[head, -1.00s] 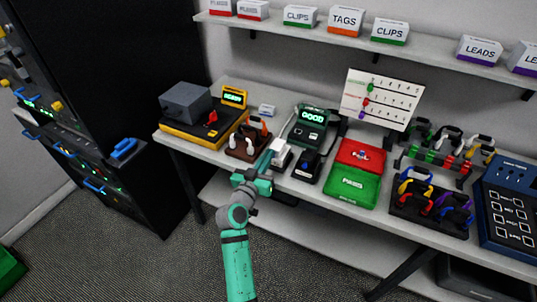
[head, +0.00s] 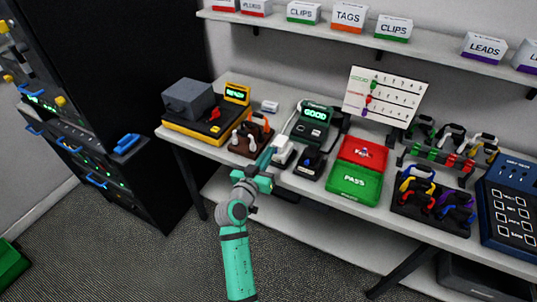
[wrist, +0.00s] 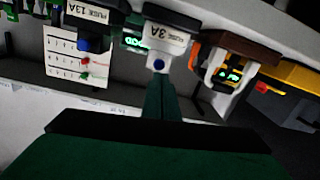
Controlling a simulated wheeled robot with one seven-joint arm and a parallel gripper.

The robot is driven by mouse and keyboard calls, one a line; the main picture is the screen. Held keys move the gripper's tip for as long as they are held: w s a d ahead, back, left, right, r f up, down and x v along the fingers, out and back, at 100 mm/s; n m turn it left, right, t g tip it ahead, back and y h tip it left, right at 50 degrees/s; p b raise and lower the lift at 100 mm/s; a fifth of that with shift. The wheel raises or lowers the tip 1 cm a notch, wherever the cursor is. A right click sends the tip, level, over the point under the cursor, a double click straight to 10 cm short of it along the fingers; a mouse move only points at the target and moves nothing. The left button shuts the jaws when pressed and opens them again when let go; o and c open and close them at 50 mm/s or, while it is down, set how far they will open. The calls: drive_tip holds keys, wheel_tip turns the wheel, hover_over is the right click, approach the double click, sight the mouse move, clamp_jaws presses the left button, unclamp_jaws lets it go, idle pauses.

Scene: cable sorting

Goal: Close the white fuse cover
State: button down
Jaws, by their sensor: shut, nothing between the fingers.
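The white fuse unit (head: 284,154) stands near the front edge of the bench, between the brown rack and a dark fuse unit. In the wrist view, which looks upside down, the white unit (wrist: 168,40) carries a "FUSE 3A" label, with a blue dot beneath it. I cannot tell how far its cover is open. My gripper (head: 268,157) is just left of the white unit in the head view. In the wrist view its fingers (wrist: 160,92) are together and empty, pointing at the white unit. Whether the fingertips touch it is unclear.
The brown rack (head: 249,139) with light and orange handles stands close on the left. The dark unit (head: 310,163), labelled "FUSE 13A" in the wrist view, is close on the right. A green meter (head: 314,122) reading "GOOD" stands behind. Red and green trays lie further right.

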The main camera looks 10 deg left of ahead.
drive_tip(key=s+a+f, duration=0.2)
drive_tip(key=s, duration=0.5)
drive_tip(key=shift+s+a+f+t, duration=0.25)
drive_tip(key=shift+s+f+t, duration=0.05)
drive_tip(key=shift+s+f, duration=0.1)
drive_tip(key=s+d+f+n+g+y, duration=0.15)
drive_tip(key=s+d+f, duration=0.25)
drive_tip(key=s+f, duration=0.45)
drive_tip(key=s+d+f+n+g+y, duration=0.15)
drive_tip(key=s+d+f+y, duration=0.35)
drive_tip(key=s, duration=0.7)
drive_tip(key=s+d+r, duration=0.1)
drive_tip(key=s+r, duration=0.1)
drive_tip(key=s, duration=0.5)
drive_tip(key=s+d+r+m+h, duration=0.1)
drive_tip(key=s+d+r, duration=0.1)
drive_tip(key=s, duration=0.6)
drive_tip(key=s+d+r+t+h, duration=0.1)
drive_tip(key=s+r, duration=0.3)
drive_tip(key=s, duration=0.4)
drive_tip(key=shift+d+m, duration=0.35)
drive_tip(key=shift+m, duration=0.05)
